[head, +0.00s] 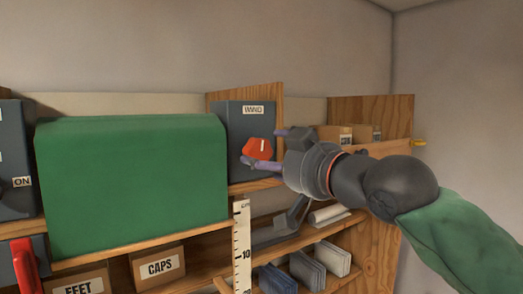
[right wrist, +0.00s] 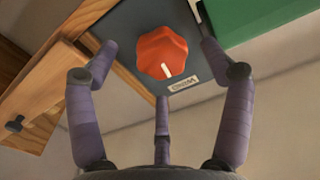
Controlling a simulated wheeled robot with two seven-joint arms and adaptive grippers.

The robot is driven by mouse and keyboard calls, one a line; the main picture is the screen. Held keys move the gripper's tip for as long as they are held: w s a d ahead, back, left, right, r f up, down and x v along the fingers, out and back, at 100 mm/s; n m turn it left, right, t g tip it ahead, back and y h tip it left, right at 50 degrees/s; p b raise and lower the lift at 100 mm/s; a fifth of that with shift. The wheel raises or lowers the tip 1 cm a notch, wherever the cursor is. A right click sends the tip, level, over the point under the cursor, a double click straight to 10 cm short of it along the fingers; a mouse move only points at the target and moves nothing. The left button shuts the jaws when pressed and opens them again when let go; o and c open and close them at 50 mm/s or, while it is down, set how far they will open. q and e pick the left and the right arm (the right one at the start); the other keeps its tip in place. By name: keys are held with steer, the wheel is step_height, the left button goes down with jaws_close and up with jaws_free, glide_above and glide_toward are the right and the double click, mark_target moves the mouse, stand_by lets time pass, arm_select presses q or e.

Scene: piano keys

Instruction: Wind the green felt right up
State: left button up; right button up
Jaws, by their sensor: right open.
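The green felt (head: 130,185) hangs as a large sheet over the left part of the shelf in the head view. A corner of it shows at top right in the right wrist view (right wrist: 262,20). A red knob (head: 257,149) with a white mark sits on a dark box (head: 239,121) labelled WIND, right of the felt. My right gripper (head: 263,150) is open in front of the knob. In the right wrist view the knob (right wrist: 162,55) lies between the spread fingers, with no clear contact. My left gripper is not in view.
A dark box with an ON label (head: 15,190) and a red lever (head: 25,265) stand at left. Lower shelves hold boxes labelled FEET (head: 82,284) and CAPS (head: 158,266). A white ruler (head: 242,245) stands upright below the WIND box.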

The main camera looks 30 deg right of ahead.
mark_target(261, 155)
steer(key=shift+w+a+p, duration=0.1)
steer(key=shift+w+p, duration=0.3)
steer(key=shift+w, duration=1.3)
steer(key=c, duration=1.1)
